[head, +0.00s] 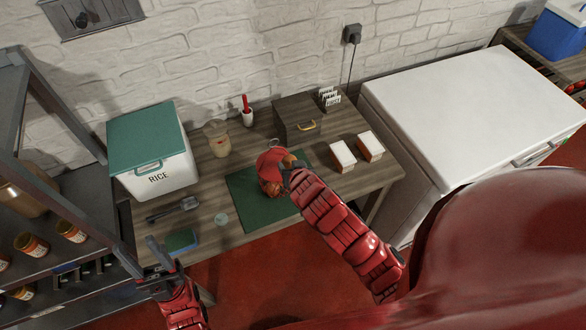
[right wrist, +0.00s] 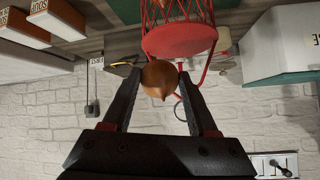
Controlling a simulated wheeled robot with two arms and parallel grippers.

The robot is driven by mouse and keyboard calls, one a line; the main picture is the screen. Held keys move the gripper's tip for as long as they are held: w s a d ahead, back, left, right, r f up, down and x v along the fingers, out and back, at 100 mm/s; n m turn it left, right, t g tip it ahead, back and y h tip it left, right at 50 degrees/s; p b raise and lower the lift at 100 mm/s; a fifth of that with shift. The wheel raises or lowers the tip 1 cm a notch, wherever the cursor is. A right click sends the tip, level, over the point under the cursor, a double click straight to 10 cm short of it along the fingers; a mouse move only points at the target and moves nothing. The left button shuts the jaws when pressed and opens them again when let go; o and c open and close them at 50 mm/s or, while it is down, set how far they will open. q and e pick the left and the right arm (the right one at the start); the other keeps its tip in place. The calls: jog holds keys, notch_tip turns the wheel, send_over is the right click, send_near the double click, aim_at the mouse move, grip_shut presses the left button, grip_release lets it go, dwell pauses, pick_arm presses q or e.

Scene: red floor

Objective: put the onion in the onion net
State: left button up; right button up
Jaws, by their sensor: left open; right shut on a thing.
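The red onion net (head: 269,186) stands on the green mat (head: 247,198) in the head view, with brownish contents showing low in it. Its red disc-shaped top (right wrist: 181,40) and mesh (right wrist: 180,9) show in the right wrist view, which looks upside down. My right gripper (head: 287,167) is at the net's upper right side. In the right wrist view my right gripper (right wrist: 160,84) is shut on a brown onion (right wrist: 160,76), close beside the red disc; I cannot tell whether they touch. My left gripper (head: 160,262) is open and empty, near the table's front left.
A rice bin (head: 155,172), a jar (head: 217,143), a dark box (head: 297,120) and two white-topped boxes (head: 342,155) stand around the mat. A sponge (head: 181,240) lies near my left gripper. A shelf (head: 50,215) is at left and a white freezer (head: 465,105) at right.

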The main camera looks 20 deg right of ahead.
jog(key=x, duration=0.1)
jog(key=b+x, duration=0.1)
jog(key=shift+w+a+f, duration=0.15)
jog(key=shift+a+f, duration=0.1)
jog(key=shift+w+f+b, duration=0.25)
jog(key=shift+b, duration=0.1)
jog(key=shift+w+f+b, duration=0.3)
jog(key=shift+w+b, duration=0.1)
jog(key=shift+w, duration=0.1)
jog(key=shift+w+f, duration=0.1)
jog(key=shift+w, duration=0.25)
jog(key=o, duration=1.4)
jog(key=shift+o, duration=0.2)
